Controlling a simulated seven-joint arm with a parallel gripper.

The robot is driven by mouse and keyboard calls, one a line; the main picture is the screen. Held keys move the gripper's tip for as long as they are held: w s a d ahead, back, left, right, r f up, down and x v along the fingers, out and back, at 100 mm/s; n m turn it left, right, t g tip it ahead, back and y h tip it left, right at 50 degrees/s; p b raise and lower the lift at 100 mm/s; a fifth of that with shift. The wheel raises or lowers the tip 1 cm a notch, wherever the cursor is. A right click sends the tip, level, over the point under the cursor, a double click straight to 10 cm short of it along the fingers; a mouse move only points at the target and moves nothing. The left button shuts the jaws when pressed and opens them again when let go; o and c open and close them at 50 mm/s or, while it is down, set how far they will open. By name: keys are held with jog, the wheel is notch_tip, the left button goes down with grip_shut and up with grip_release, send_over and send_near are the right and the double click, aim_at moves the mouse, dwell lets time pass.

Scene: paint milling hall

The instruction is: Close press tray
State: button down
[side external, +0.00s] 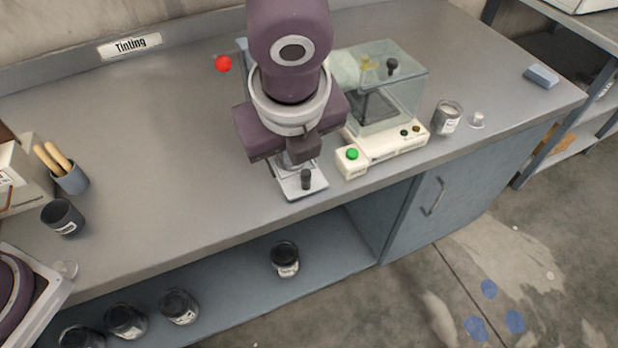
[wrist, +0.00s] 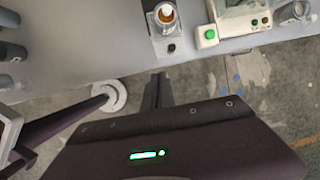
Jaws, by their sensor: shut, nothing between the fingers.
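The press tray (side external: 291,188) is a light grey slide with a dark upright knob (side external: 306,179). It sticks out toward the bench's front edge, below my gripper. In the wrist view the tray (wrist: 159,48) shows at the top with the knob (wrist: 171,47) at its front. A small container with an orange top (wrist: 165,14) stands on it. The press body is mostly hidden behind my arm in the side view; a red ball (side external: 223,63) shows left of it. My gripper (wrist: 159,76) is shut and empty, its fingertips pointing at the tray's front end, apart from the knob in the wrist view.
A clear-hooded machine (side external: 385,95) with a green button (side external: 352,154) stands close right of the tray. A jar (side external: 447,117) is further right. At left are a dark cup (side external: 62,217) and a tool holder (side external: 71,179). The bench between is clear.

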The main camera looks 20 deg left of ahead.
jog(key=d+f+m, duration=0.3)
jog(key=d+f, duration=0.1)
jog(key=f, duration=0.1)
send_near(310, 185)
jog(key=s+d+f, duration=0.1)
jog(key=s+f, duration=0.2)
jog(key=f, duration=0.1)
jog(key=w, duration=0.2)
jog(key=w+a, duration=0.1)
jog(key=shift+a+f, duration=0.1)
jog(key=shift+f, duration=0.25)
jog(key=shift+w+a, duration=0.25)
jog(key=shift+w, duration=0.1)
